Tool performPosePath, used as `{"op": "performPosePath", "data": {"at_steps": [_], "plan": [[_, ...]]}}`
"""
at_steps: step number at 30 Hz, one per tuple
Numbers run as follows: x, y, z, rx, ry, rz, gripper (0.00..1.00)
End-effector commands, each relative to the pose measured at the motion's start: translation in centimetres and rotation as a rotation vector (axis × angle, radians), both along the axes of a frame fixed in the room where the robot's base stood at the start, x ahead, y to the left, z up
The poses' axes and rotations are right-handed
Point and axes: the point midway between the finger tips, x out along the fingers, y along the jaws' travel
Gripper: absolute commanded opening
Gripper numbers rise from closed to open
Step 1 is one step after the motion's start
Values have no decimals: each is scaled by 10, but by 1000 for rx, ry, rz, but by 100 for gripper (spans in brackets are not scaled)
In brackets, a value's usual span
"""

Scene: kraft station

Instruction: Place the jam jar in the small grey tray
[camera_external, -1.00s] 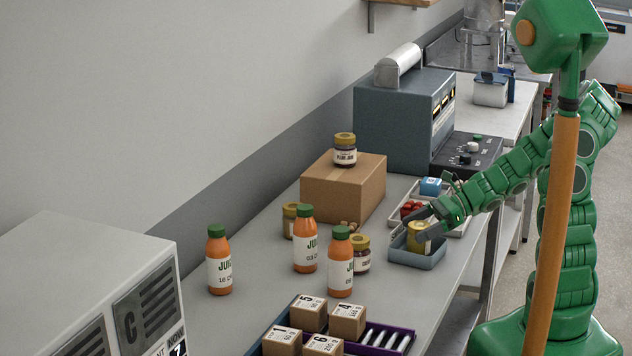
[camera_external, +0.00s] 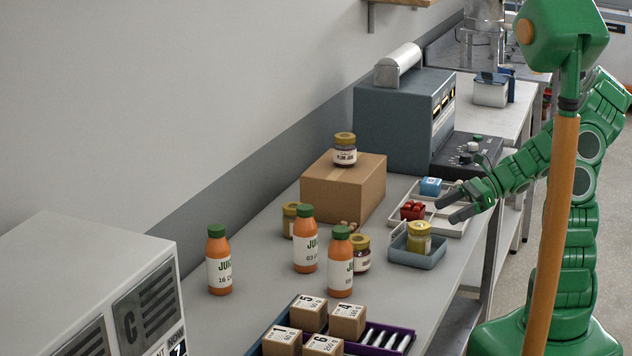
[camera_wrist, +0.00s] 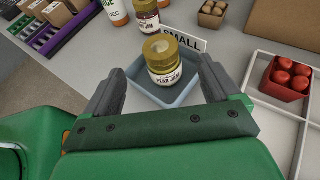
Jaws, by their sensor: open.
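A jam jar (camera_external: 418,238) with a yellow lid stands upright in the small grey tray (camera_external: 428,262). The wrist view shows the jar (camera_wrist: 163,62) with a label that seems to read "pear jam", inside the blue-grey tray (camera_wrist: 152,94) by a "SMALL" sign. My gripper (camera_external: 446,206) is open and empty, above and to the right of the jar, apart from it in the external view. In the wrist view its two dark fingers (camera_wrist: 158,86) lie on either side of the jar, nearer to the camera.
A white divided tray (camera_external: 455,222) holds a red punnet (camera_external: 412,211) and a blue box (camera_external: 430,187). Another jam jar (camera_external: 345,150) stands on a cardboard box (camera_external: 342,190). Juice bottles (camera_external: 306,240) and more jars (camera_external: 362,255) stand left of the grey tray.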

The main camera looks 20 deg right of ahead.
Motion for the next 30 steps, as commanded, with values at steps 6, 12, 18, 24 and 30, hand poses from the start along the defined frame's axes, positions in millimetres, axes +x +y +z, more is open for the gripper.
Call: {"op": "performPosePath", "data": {"at_steps": [6,12,18,24,30], "plan": [[-3,-19,7,-1,1,-3,90],[-4,-23,10,0,0,1,90],[-17,-12,16,-48,-50,81,90],[-50,8,27,-162,-168,270,90],[-84,20,36,-275,-286,468,90]]}}
